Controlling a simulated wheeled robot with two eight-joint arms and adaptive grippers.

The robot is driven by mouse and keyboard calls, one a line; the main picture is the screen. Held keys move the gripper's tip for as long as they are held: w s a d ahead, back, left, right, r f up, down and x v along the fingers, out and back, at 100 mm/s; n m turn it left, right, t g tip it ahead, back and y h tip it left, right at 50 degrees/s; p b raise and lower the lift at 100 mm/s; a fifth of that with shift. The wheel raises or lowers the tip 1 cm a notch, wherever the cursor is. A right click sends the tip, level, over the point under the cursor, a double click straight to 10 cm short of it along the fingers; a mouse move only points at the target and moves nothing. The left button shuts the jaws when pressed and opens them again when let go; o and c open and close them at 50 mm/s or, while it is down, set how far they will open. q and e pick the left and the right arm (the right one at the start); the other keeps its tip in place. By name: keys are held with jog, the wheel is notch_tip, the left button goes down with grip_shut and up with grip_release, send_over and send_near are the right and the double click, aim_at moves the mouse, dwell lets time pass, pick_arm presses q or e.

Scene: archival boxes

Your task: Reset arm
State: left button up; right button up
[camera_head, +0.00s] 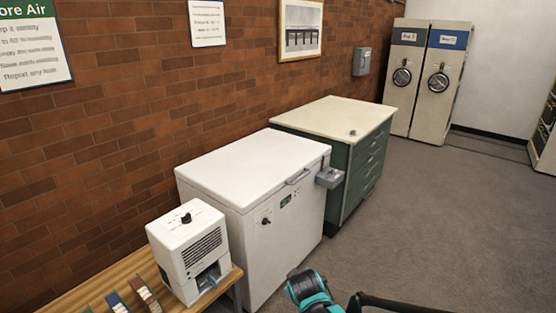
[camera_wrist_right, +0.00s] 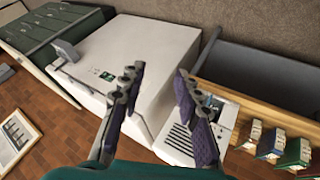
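My right gripper (camera_wrist_right: 158,75) shows in the right wrist view with its two purple-padded fingers spread apart and nothing between them. Behind the fingers are the white chest freezer (camera_wrist_right: 150,45) and the small white machine (camera_wrist_right: 178,140); I see no contact with either. In the head view, a teal and black part of my arm shows at the bottom edge, in front of the freezer (camera_head: 250,165). No gripper fingers show in the head view. My left gripper is in neither view.
The white machine (camera_head: 188,250) stands on a wooden bench (camera_head: 120,275) with several books. A green drawer cabinet (camera_head: 345,185) with a cream top stands beyond the freezer. A brick wall (camera_head: 120,130) runs along the left. Grey floor (camera_head: 440,220) is clear at the right.

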jog(key=s+d+r+m, duration=0.3)
jog(key=s+d+m, duration=0.1)
jog(key=s, duration=0.7)
jog(key=s+d+r+m, duration=0.3)
jog(key=s+d, duration=0.4)
jog(key=s, duration=0.3)
jog(key=shift+s+d+r+m+g, duration=0.25)
jog(key=shift+s+m+g, duration=0.1)
jog(key=shift+m, duration=0.15)
